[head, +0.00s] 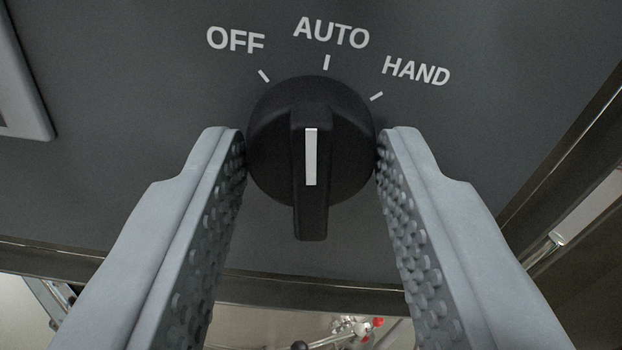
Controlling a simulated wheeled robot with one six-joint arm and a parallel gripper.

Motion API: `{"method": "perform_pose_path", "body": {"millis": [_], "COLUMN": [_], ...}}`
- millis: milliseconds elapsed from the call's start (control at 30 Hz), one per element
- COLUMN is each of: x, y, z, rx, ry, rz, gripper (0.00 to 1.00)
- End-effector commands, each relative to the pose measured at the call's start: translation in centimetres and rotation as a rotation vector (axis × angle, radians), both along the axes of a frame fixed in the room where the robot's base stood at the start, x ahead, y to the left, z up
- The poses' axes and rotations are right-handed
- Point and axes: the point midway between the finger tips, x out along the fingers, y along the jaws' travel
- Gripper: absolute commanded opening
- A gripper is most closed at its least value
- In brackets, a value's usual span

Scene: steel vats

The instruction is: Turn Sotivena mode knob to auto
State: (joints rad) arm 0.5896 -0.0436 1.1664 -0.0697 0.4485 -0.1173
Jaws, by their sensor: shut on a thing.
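The mode knob (311,205) is a round black knob with a raised bar and a white pointer line, on a dark grey panel. Its labels are OFF (235,39), AUTO (331,33) and HAND (416,71), each with a white tick. The pointer line stands straight up in the picture, close to the AUTO tick and slightly to its OFF side. My gripper (311,145) has one grey studded finger on each side of the knob and is shut on its round edge. The name Sotivena does not show.
A light-framed plate (22,85) is at the panel's left edge. A metal frame edge (570,140) runs along the right. Below the panel's lower edge, pipes and a red-tipped fitting (377,322) show. The panel around the knob is flat and clear.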

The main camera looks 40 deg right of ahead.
Motion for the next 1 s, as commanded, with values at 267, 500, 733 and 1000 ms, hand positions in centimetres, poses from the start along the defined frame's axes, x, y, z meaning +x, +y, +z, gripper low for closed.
{"method": "perform_pose_path", "body": {"millis": [267, 500, 733, 1000], "x": [0.03, 0.03, 0.03, 0.03], "y": [-0.03, -0.03, -0.03, -0.03], "z": [-0.09, -0.1, -0.1, -0.1], "rx": [0.109, 0.144, 0.149, 0.148], "ry": [-0.076, -0.101, -0.104, -0.104], "rz": [0.0, 0.0, 0.0, 0.0], "gripper": [0.14, 0.14, 0.14, 0.58]}}
